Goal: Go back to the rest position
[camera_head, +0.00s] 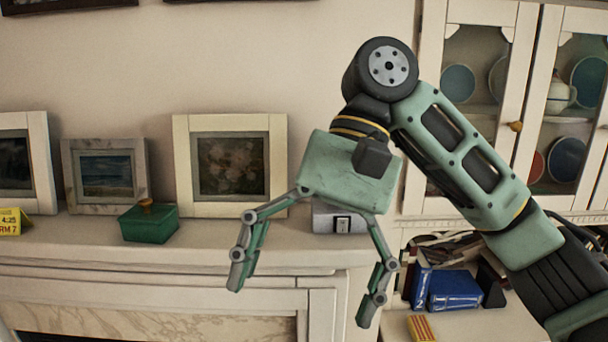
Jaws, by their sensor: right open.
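My right gripper (302,295) is green and dark grey, and it hangs with its fingers pointing down. Its two fingers are spread wide apart, with nothing between the tips. It is in front of the mantel shelf (80,243), and its arm comes in from the lower right. My left gripper is not in the head view. The picture shows no sink.
On the mantel stand a green box (149,224), several framed pictures such as the flower one (182,165), a yellow card (10,222) and a grey device (330,218). At right are a glass-door cabinet (512,80), blue books (455,289) and a striped box (421,328).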

